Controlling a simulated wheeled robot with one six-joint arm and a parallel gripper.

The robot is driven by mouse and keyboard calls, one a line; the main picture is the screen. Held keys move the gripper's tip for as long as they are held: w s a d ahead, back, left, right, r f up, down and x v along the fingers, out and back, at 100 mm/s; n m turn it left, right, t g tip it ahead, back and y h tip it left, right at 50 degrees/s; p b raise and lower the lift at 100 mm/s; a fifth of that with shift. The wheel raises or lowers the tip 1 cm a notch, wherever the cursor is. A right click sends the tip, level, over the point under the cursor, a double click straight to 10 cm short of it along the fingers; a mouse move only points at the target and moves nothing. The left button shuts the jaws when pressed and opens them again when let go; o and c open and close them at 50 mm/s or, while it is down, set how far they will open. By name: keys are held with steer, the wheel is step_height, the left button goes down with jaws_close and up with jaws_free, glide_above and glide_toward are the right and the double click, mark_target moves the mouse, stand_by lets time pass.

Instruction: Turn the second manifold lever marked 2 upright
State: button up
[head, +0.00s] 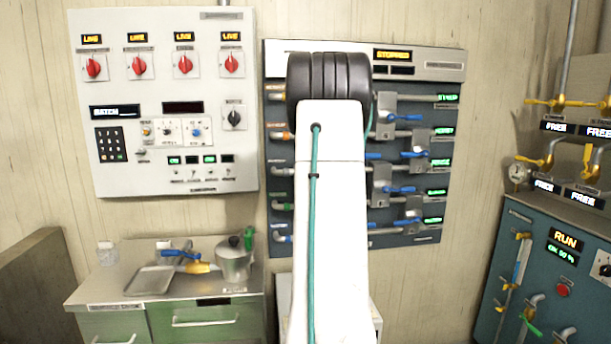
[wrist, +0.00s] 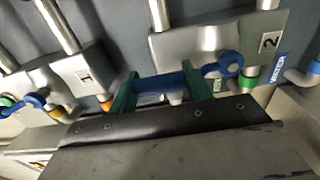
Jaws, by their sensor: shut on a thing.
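In the wrist view, a grey valve block (wrist: 190,42) carries a label marked 2 (wrist: 269,42). Its blue lever (wrist: 160,85) runs sideways in that view, from a round blue pivot (wrist: 229,62) at right to between my green fingertips. My gripper (wrist: 163,93) is shut on this lever, one fingertip towards each end of the handle. In the head view my arm covers the middle of the manifold panel (head: 453,72) and hides my gripper and the held lever.
A block marked 1 (wrist: 85,75) with its own blue lever (wrist: 22,105) sits to the left in the wrist view. Metal pipes (wrist: 160,12) run from the blocks. A switch panel (head: 240,100), a bench (head: 100,290) with a pot (head: 234,264), and a teal cabinet (head: 520,260) stand around.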

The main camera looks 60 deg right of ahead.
steer(key=o, duration=1.4)
steer(key=shift+w, duration=0.1)
steer(key=v, duration=0.7)
steer(key=shift+s+a, duration=0.25)
steer(key=shift+a, duration=0.1)
